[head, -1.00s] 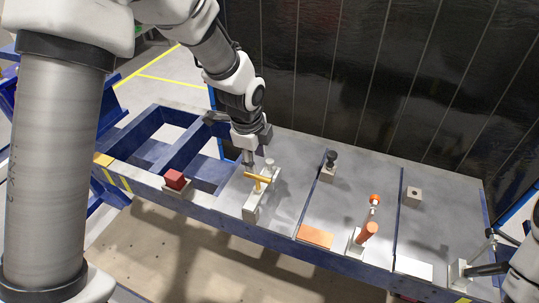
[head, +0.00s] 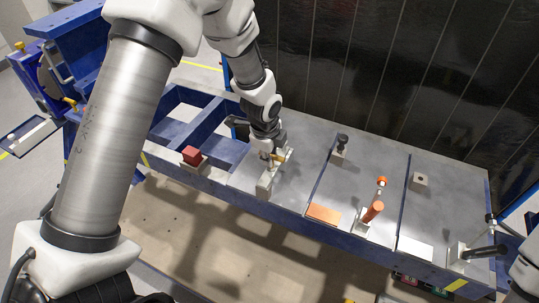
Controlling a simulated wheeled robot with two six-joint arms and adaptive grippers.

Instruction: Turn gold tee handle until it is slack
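The gold tee handle (head: 281,157) is on a pale grey block (head: 264,186) in the middle of the table. Only part of its bar shows, because my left gripper (head: 270,157) covers the rest. My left gripper points down from above, right at the handle. It looks to be at or touching the bar, but I cannot tell whether its fingers are shut on it. The edge of my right arm shows at the lower right, with no fingers that I can make out.
A red block (head: 191,155) stands left of the handle. To the right are a black knob (head: 342,142), an orange plate (head: 323,214), an orange handle (head: 373,211), a small grey block (head: 420,180) and a dark lever (head: 485,252). A dark wall stands behind.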

